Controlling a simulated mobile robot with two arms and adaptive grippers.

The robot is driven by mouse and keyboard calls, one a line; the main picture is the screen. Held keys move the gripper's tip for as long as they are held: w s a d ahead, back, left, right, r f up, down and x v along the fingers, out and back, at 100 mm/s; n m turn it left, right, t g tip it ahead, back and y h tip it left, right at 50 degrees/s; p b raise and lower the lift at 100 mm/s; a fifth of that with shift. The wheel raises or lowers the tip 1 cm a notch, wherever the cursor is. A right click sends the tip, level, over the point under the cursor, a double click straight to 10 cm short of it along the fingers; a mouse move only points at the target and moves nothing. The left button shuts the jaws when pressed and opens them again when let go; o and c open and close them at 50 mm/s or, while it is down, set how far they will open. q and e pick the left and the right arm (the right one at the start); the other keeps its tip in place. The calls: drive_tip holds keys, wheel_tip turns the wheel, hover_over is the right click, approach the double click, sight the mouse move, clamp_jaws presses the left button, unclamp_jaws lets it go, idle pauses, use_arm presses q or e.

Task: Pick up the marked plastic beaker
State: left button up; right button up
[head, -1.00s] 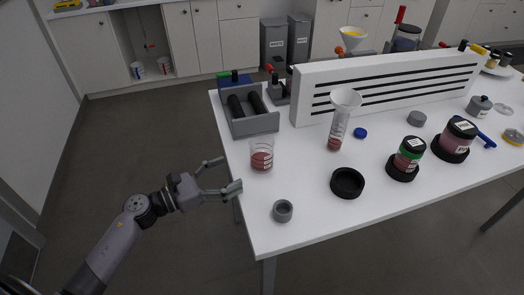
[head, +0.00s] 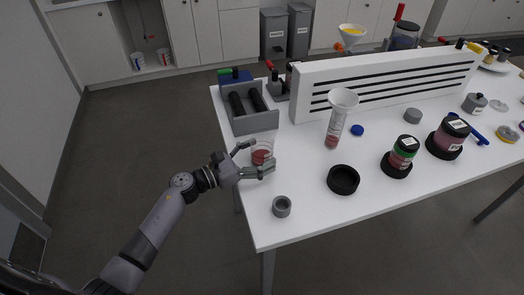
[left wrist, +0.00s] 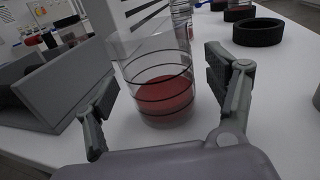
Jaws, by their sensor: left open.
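The marked plastic beaker (head: 262,154) is clear, with dark ring lines and red contents in its lower part. It stands upright on the white table near the left edge. My left gripper (head: 257,157) is open, with its fingers on both sides of the beaker. In the left wrist view the beaker (left wrist: 160,88) stands between the two spread fingers (left wrist: 165,95). A gap shows on each side, wider at the right finger. In the head view the near finger hides part of the beaker's base. My right gripper is not in view.
A grey box with black rollers (head: 250,118) stands behind the beaker. A tall funnel-topped tube (head: 337,120) is to the right. A small grey cup (head: 282,206) and a black ring (head: 343,180) are nearer the front. A white slotted panel (head: 380,85) stands behind.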

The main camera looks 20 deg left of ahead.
use_arm(q)
drive_tip(key=shift+c, duration=0.4)
drive_tip(key=c, duration=1.2)
